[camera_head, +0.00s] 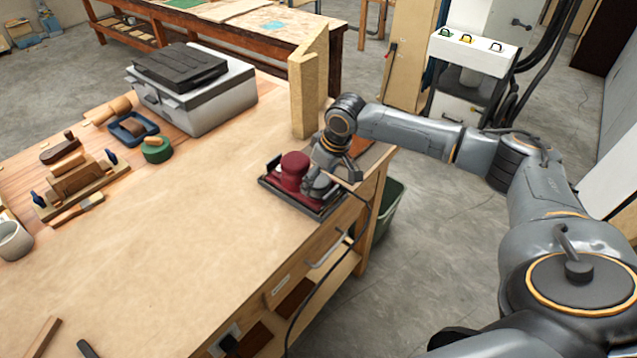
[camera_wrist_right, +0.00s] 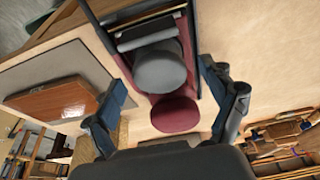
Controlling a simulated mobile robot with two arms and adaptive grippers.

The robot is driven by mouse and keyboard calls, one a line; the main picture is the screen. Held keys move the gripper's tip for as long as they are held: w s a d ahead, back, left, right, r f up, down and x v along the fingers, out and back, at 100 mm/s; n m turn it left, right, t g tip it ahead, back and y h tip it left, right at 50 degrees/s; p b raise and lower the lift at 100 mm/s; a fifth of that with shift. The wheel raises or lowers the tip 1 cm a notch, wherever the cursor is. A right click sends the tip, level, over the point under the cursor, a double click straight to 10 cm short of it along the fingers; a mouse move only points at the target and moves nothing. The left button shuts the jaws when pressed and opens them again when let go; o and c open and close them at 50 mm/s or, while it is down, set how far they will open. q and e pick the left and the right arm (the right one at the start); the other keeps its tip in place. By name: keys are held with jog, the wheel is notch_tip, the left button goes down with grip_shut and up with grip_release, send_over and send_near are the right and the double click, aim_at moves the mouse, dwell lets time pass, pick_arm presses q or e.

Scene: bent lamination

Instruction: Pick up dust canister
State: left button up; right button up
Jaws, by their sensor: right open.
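A dark red sander (camera_head: 293,171) with a round red top sits in a black tray (camera_head: 270,184) near the bench's right edge. In the right wrist view, the sander's red knob (camera_wrist_right: 175,114) and a grey round canister (camera_wrist_right: 160,72), which looks like the dust canister, lie between the fingers. My right gripper (camera_head: 321,181) is open, close over the sander's right side, and hides part of it in the head view. In the right wrist view, the fingers (camera_wrist_right: 163,76) stand apart on both sides of the canister; I cannot tell if they touch it. My left gripper is not in view.
A tan upright block (camera_head: 303,95) stands just behind the sander. A grey case (camera_head: 195,95) and wooden tools (camera_head: 80,180) are at the left. The middle of the bench (camera_head: 190,240) is clear. A green bin (camera_head: 383,212) stands beside the bench.

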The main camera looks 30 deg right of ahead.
jog(key=shift+w+f, duration=0.15)
jog(key=shift+f, duration=0.45)
jog(key=c, duration=1.4)
jog(key=shift+c, duration=0.2)
jog(key=shift+r, duration=0.15)
